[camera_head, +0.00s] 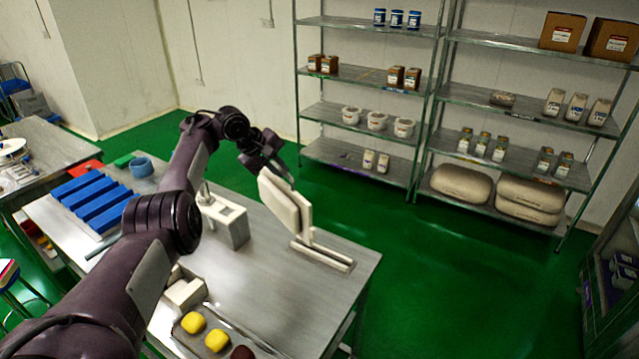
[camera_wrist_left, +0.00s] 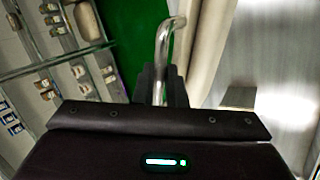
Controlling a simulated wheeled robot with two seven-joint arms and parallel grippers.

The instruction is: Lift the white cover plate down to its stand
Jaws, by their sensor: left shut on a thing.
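The white cover plate (camera_head: 280,208) is held upright, slightly tilted, over the right part of the metal table. My left gripper (camera_head: 268,165) is at its upper edge, and in the left wrist view the fingers (camera_wrist_left: 162,86) are shut on a curved metal handle (camera_wrist_left: 163,45). The plate's pale face (camera_wrist_left: 207,45) runs beside the handle in that view. The low white stand (camera_head: 325,259) with parallel bars lies on the table just below and right of the plate. I cannot tell whether plate and stand touch. My right gripper is not in view.
A white machine part (camera_head: 230,224) stands left of the plate. A tray (camera_head: 250,338) with yellow and dark pieces lies at the front, blue blocks (camera_head: 95,200) and a blue ring (camera_head: 141,167) at the left. The table (camera_head: 270,290) is bare before the stand. Shelves (camera_head: 365,160) stand behind.

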